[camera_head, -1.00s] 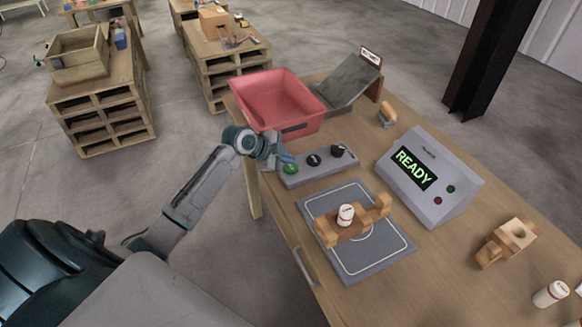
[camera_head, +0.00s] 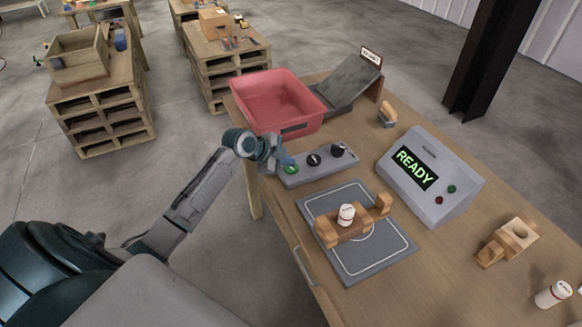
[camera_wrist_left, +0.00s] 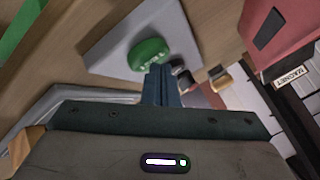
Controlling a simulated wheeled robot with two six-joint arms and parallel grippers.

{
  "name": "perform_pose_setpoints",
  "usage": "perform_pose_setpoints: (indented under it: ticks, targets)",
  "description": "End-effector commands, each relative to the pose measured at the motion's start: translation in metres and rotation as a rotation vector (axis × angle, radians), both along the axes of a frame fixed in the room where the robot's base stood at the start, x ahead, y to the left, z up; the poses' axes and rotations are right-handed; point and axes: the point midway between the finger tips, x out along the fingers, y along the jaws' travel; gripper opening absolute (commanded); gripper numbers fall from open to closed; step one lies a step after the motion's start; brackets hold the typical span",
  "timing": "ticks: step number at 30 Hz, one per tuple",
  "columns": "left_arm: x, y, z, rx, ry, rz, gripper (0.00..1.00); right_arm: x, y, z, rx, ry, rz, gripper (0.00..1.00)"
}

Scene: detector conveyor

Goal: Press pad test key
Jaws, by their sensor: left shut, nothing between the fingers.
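A green round key (camera_head: 291,170) with pale lettering too small to read sits at the left end of a grey control bar (camera_head: 321,173) on the bench. It shows large in the left wrist view (camera_wrist_left: 149,54). My left gripper (camera_head: 286,160) is shut and empty, with its fingertips right at the key. In the left wrist view the fingertips (camera_wrist_left: 161,76) overlap the key's lower right edge; I cannot tell whether they touch it. A grey pad (camera_head: 382,261) with a white outline holds a wooden cradle (camera_head: 328,235) and a white bottle (camera_head: 346,214). My right gripper is not in view.
Two dark knobs (camera_head: 314,160) sit beside the key on the bar. A red bin (camera_head: 272,97) stands close behind. A console (camera_head: 437,180) reading READY stands to the right, with a wooden block (camera_head: 507,243) and another white bottle (camera_head: 553,293) beyond it.

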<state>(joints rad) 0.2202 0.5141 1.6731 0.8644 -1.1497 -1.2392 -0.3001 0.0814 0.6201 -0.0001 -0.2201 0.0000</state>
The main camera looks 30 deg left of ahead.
Motion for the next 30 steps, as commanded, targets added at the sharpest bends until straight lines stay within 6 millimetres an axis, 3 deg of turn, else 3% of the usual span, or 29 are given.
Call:
perform_pose_setpoints:
  ticks: [17, 30]
  targets:
    - [0.000, 0.000, -0.004, 0.000, 0.002, 0.001, 0.00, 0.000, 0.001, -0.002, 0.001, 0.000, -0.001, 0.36]
    - [0.000, 0.000, 0.014, 0.000, 0.001, -0.001, 0.00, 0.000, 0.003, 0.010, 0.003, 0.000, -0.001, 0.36]
